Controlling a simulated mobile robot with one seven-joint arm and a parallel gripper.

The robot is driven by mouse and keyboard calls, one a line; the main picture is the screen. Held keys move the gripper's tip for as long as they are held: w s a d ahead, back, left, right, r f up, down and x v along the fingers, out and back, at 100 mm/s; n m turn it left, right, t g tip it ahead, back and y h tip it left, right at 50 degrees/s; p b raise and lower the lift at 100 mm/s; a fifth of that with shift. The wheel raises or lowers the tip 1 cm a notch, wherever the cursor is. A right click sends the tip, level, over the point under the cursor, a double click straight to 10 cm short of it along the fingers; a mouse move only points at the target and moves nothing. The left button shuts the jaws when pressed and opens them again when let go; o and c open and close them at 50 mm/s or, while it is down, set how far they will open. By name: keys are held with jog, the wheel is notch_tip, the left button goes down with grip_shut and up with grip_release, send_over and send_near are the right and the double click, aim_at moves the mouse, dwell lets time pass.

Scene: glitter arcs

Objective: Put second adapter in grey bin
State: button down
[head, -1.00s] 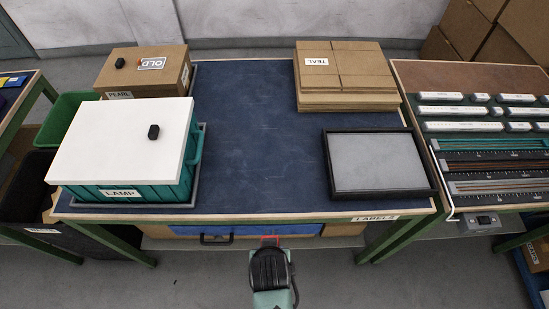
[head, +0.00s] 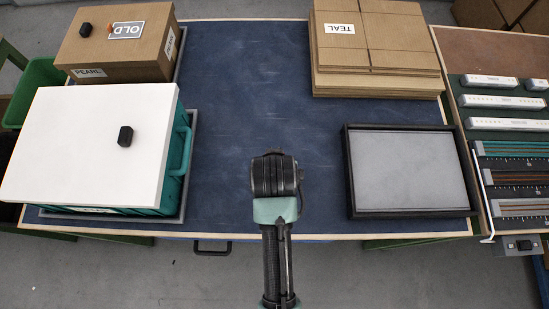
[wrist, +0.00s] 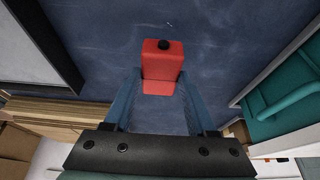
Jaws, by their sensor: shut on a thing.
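My gripper (wrist: 160,92) is shut on a red block (wrist: 162,62) with a black knob, held between its two blue fingers in the wrist view. In the head view my gripper (head: 275,178) is over the front middle of the blue table, and its jaws and the red block are hidden under the wrist. One small black block (head: 125,136) lies on the white lid of the teal crate. Another small black block (head: 85,30) lies on the PEARL box. I cannot tell which thing is the second adapter. No bin is clearly grey; a grey-floored, black-rimmed tray (head: 348,180) lies at right.
The teal crate (head: 178,150) with its white lid (head: 75,150) stands at left, the PEARL carton (head: 150,68) behind it. Flat TEAL cartons (head: 380,82) lie at back right. A green bin (head: 38,85) is beyond the left edge. The blue tabletop (head: 240,90) is clear in the middle.

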jog(key=shift+f, duration=2.8)
jog(key=shift+f, duration=0.2)
jog(key=shift+c, duration=1.2)
grip_release()
jog(key=shift+o, duration=0.2)
jog(key=shift+r, duration=0.15)
